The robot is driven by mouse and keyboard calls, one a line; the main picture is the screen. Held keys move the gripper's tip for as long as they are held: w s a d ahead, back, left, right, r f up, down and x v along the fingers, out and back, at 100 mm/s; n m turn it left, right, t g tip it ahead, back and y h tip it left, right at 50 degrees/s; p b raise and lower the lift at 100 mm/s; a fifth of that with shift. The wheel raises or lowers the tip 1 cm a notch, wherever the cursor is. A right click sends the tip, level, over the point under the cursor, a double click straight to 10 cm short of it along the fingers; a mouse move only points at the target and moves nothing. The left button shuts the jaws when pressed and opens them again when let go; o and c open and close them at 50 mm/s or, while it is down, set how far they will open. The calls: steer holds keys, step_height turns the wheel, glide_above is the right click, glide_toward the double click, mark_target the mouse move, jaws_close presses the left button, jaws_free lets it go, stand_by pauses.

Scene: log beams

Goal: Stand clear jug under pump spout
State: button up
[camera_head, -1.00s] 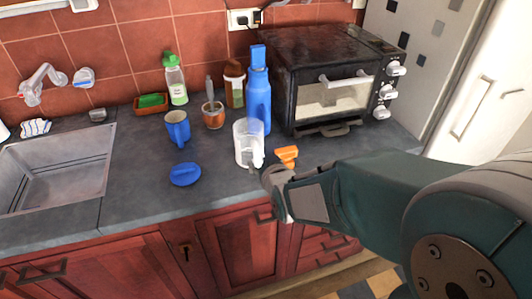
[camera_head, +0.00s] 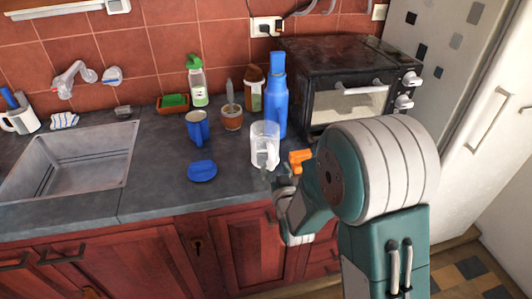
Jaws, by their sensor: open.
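The clear jug (camera_head: 264,138) stands upright on the counter, left of the oven and in front of the tall blue bottle (camera_head: 276,100). Its handle side faces my gripper. My gripper (camera_head: 272,178) is open, low at the jug's front near the counter edge. Its fingers are small and partly hidden by my wrist, and I cannot tell whether they touch the jug. I cannot make out a pump spout for certain; a wall tap (camera_head: 72,78) shows above the sink.
An orange object (camera_head: 299,158) lies right of the jug, close to my arm. Counter is clear toward the sink (camera_head: 75,160).

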mark_target(273, 162)
steer(key=shift+x, duration=2.75)
steer(key=shift+d+f, duration=0.1)
jaws_close()
